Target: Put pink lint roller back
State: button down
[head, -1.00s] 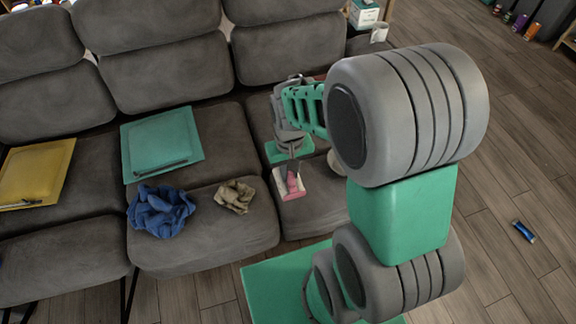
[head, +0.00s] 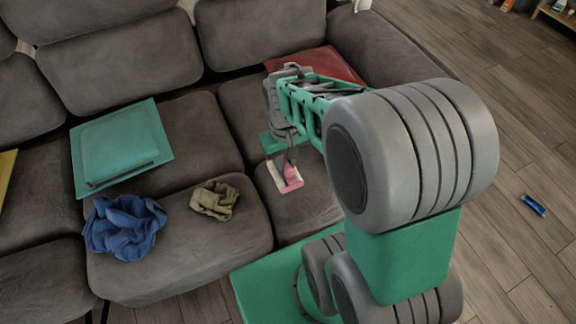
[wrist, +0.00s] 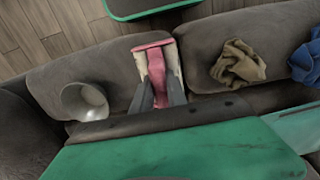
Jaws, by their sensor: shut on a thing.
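The pink lint roller (head: 291,184) has a pink handle and a whitish part. My gripper (head: 287,163) is shut on it above the right sofa seat. In the wrist view the lint roller (wrist: 156,64) sits between the two fingers of my gripper (wrist: 161,97), its pink crosspiece pointing away from them. Part of it is hidden by the fingers. From these views I cannot tell how far it is from the cushion.
A tan crumpled cloth (head: 215,200) and a blue one (head: 125,227) lie on the middle seat. A teal cushion (head: 121,146) lies behind them; a red one (head: 340,64) is at the right. A white bowl-like thing (wrist: 85,101) shows in the wrist view. A blue tube (head: 533,206) lies on the floor.

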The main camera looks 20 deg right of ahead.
jog(key=shift+w+d+f+b, duration=0.65)
jog(key=shift+w+d+f, duration=0.3)
jog(key=shift+w+f, duration=0.95)
jog(key=shift+w+d+f+b, duration=0.6)
jog(key=shift+w+d+f, duration=0.3)
jog(key=shift+w+f, duration=0.95)
jog(key=shift+w+d+f+b, duration=0.8)
jog(key=shift+w+f, duration=0.7)
jog(key=shift+f, duration=0.7)
jog(key=shift+d+f, duration=0.15)
jog(key=c, duration=1.3)
grip_release()
